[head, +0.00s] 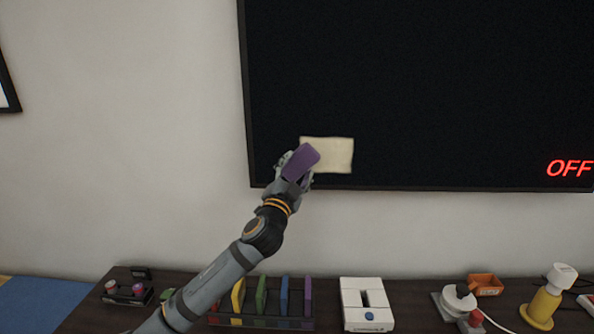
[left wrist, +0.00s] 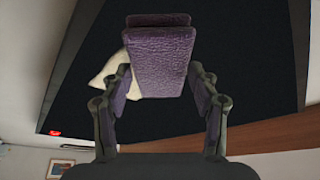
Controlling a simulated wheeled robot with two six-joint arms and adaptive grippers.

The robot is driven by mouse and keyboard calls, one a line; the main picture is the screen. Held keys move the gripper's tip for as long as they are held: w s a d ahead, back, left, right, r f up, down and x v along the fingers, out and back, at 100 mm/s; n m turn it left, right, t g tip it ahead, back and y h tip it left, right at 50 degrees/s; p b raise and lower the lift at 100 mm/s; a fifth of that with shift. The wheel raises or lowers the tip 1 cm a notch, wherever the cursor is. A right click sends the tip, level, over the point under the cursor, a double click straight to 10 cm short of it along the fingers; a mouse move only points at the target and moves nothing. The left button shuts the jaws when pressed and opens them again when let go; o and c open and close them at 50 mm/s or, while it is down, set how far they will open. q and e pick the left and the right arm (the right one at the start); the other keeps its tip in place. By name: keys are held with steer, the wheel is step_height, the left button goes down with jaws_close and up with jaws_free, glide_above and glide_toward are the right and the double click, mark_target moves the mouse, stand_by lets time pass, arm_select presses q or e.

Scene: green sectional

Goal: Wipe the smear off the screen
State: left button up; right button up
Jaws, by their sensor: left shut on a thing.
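The dark screen (head: 420,80) hangs on the wall, with a red "OFF" at its lower right. A cream, roughly rectangular smear (head: 335,155) is near the screen's lower left corner. My left gripper (head: 297,167) is shut on a purple block (head: 302,160), like a sponge, at the left edge of the smear. The block overlaps the smear's left side in the head view; whether it touches the screen I cannot tell. In the left wrist view, the block (left wrist: 158,60) sits between the fingers, with part of the smear (left wrist: 118,75) behind it. My right gripper is out of view.
A dark table (head: 410,290) runs below the screen. On it are a rack of coloured slabs (head: 260,322), a white device (head: 367,305), an orange box (head: 485,285) and a yellow-and-white bottle-like object (head: 545,300).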

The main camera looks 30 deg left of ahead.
mark_target(312, 166)
arm_select(q)
steer(key=shift+w+a, duration=0.25)
steer(key=shift+w, duration=0.2)
steer(key=shift+d+r+p, duration=0.1)
steer(key=shift+d+p, duration=0.1)
steer(key=shift+p, duration=0.15)
steer(key=shift+w+d+p, duration=0.35)
steer(key=shift+w+d, duration=0.05)
steer(key=shift+d, duration=0.2)
steer(key=shift+w+d+p, duration=0.3)
steer(key=shift+w+d, duration=0.05)
steer(key=shift+d, duration=0.2)
steer(key=shift+w+d, duration=0.1)
steer(key=shift+d, duration=0.2)
steer(key=shift+w+d+p, duration=0.35)
steer(key=shift+d, duration=0.1)
steer(key=shift+w+d+p, duration=0.15)
steer(key=shift+w+d, duration=0.35)
steer(key=shift+d, duration=0.25)
steer(key=shift+w+d+p, duration=0.15)
steer(key=shift+w+d, duration=0.3)
steer(key=shift+d, duration=0.25)
steer(key=shift+w+d, duration=0.35)
steer(key=shift+d, duration=0.2)
steer(key=shift+w+d, duration=0.35)
steer(key=shift+d, duration=0.2)
steer(key=shift+d, duration=0.15)
